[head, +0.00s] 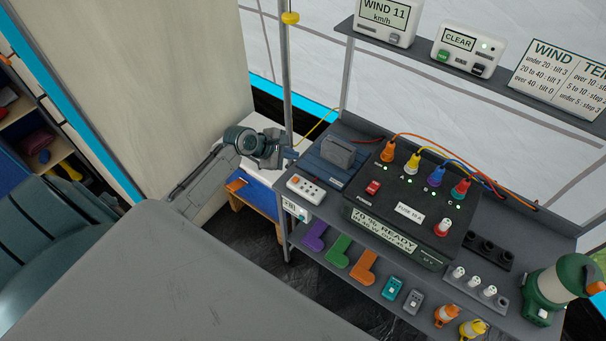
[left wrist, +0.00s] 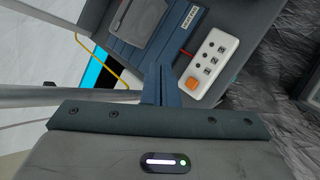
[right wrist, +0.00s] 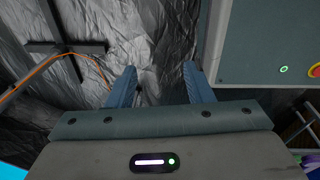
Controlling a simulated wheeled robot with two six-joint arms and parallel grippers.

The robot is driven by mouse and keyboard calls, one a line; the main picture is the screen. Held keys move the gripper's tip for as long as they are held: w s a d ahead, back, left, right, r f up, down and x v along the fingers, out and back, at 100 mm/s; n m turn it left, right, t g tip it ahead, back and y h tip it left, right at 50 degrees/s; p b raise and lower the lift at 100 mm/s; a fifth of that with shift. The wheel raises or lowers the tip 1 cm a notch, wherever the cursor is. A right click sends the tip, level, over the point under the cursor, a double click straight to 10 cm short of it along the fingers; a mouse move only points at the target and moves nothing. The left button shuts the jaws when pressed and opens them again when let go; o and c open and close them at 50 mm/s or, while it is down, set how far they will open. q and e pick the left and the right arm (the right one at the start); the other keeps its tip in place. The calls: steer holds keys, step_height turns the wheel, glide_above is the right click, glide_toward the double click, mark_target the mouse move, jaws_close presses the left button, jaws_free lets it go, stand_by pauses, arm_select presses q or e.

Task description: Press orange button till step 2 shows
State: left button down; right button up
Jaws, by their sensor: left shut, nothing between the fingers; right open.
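A white control box (head: 307,189) with an orange button (head: 294,180) and several small switches or sockets sits at the left end of the grey bench. In the left wrist view the box (left wrist: 208,66) lies right of my fingers, with its orange button (left wrist: 191,84) at the near end. My left gripper (head: 290,154) is shut and empty, behind and above the box, apart from the button. Its closed fingers also show in the left wrist view (left wrist: 160,86). My right gripper (right wrist: 160,88) is open and empty, away from the bench. I cannot read a step number.
A small white panel with dark marks (head: 295,211) is below the box. A blue-grey device (head: 333,158) stands beside it. A black power unit (head: 410,210) with coloured plugs fills the middle bench. A thin upright pole (head: 287,70) rises near my left gripper.

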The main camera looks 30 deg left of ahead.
arm_select(q)
steer(key=b, duration=1)
glide_above(296, 180)
steer(key=a, duration=0.1)
steer(key=f, duration=0.6)
steer(key=shift+s+f, duration=0.35)
steer(key=shift+f, duration=0.05)
steer(key=shift+f+p, duration=0.35)
steer(key=shift+f, duration=0.7)
arm_select(e)
step_height(296, 180, down, 10)
steer(key=shift+a+r, duration=0.25)
steer(key=shift+a, duration=0.15)
steer(key=shift+a, duration=0.2)
steer(key=shift+d, duration=0.25)
steer(key=shift+r, duration=0.15)
